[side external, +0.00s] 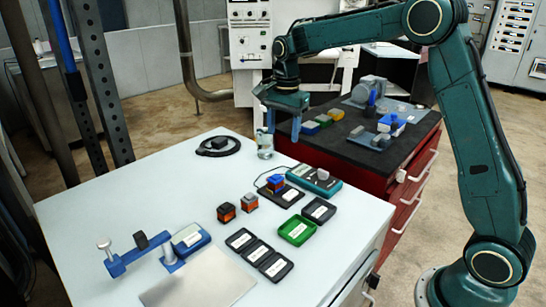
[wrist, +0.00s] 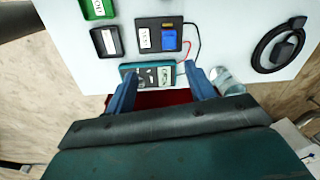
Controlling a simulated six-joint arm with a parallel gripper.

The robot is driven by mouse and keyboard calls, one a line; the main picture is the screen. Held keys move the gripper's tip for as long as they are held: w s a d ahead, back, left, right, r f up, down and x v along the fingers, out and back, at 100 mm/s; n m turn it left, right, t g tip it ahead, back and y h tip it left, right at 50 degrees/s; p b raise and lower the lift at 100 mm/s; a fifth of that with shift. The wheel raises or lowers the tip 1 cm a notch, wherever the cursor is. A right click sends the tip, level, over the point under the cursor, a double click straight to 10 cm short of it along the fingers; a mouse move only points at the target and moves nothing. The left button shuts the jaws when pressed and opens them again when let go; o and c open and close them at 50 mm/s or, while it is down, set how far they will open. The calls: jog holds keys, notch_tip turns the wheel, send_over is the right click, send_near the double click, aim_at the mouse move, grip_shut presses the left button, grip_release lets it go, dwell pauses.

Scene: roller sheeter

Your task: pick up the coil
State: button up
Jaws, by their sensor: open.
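A black ring of coiled cable (side external: 218,146) with a dark block on it lies near the table's far edge; it also shows at the right of the wrist view (wrist: 280,46). I cannot tell for certain which is the coil. My gripper (side external: 283,130) is open and empty, above the table's far edge, fingers pointing down; its fingers show in the wrist view (wrist: 160,76).
A clear jar (side external: 264,147) stands close to my gripper. A teal meter (side external: 314,180) with leads lies beside the pad. A green tray (side external: 297,230), several black trays (side external: 279,266), a blue fixture (side external: 155,250) and a metal plate (side external: 198,281) occupy the front.

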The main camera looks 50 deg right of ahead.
jog(key=m, duration=0.2)
send_over(277, 175)
jog(key=shift+g, duration=0.3)
notch_tip(277, 175, down, 4)
jog(key=shift+f, duration=0.1)
jog(key=shift+f, duration=4.25)
jog(key=shift+f, duration=0.1)
jog(key=shift+f, duration=2.5)
jog(key=shift+c, duration=0.4)
grip_shut()
